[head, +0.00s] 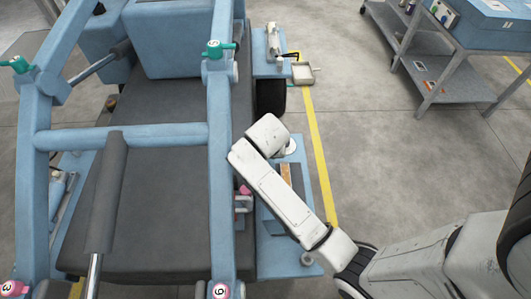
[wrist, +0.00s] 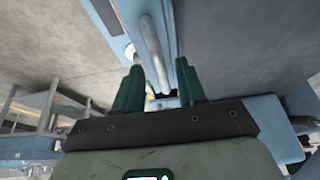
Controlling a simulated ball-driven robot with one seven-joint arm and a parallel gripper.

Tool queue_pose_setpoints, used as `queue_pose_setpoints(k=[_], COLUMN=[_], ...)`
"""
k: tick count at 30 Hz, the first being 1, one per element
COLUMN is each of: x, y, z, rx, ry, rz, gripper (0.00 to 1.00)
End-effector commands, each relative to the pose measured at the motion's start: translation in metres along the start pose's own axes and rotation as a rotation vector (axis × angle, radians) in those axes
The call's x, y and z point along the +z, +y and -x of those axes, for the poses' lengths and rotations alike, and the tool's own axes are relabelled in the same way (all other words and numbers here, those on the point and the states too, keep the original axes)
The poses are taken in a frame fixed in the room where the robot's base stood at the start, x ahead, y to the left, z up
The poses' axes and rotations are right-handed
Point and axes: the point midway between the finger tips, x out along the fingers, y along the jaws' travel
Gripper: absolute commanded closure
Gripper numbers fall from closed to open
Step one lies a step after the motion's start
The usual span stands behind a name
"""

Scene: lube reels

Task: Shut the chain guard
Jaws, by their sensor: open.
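My gripper (wrist: 161,80) shows in the wrist view with two dark green fingers set apart and nothing clearly held between them. A blue part (wrist: 182,50) with a grey round bar (wrist: 151,48) along it lies just beyond the fingertips; contact cannot be told. I cannot tell for certain which part is the chain guard. In the head view my white arm reaches to the right side of the blue machine frame (head: 222,130). My gripper is hidden there behind the arm.
The machine has a dark deck (head: 160,200) and numbered tags. A low blue side platform (head: 275,260) lies under my arm. A grey cart (head: 440,60) stands at the upper right.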

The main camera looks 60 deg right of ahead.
Motion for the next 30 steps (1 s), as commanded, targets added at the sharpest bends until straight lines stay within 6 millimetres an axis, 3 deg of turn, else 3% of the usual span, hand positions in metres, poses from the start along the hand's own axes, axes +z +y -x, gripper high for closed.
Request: queue_pose_setpoints(k=[2,14,30], x=[-0.0001,0.0000,-0.0003], y=[-0.0001,-0.0002,0.0000], z=[0.0002,0.0004,0.0004], rx=[0.000,0.000,-0.003], ry=[0.000,0.000,0.000], rz=[0.000,0.001,-0.001], gripper=[0.61,0.99,1.00])
